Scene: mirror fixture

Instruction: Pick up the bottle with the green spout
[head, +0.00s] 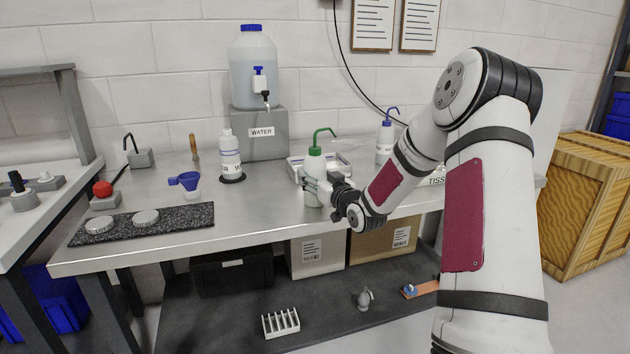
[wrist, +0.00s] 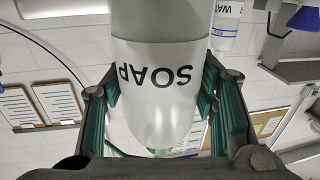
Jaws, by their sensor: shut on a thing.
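The bottle with the green spout (head: 315,163) is upright over the steel bench (head: 240,222), near its front edge. It is pale with a bent green tube. In the wrist view the bottle (wrist: 168,85) fills the middle, appears upside down and shows a SOAP label. My gripper (head: 322,187) is shut on its body from the right, with a green-lined finger on each side in the wrist view (wrist: 160,105). I cannot tell whether the bottle's base touches the bench, as the gripper hides part of the lower body.
A blue-spouted bottle (head: 386,140) stands behind to the right. A white bottle (head: 230,152), a water tank (head: 253,70) on a grey block and a blue funnel (head: 187,181) stand left. The front bench between is clear.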

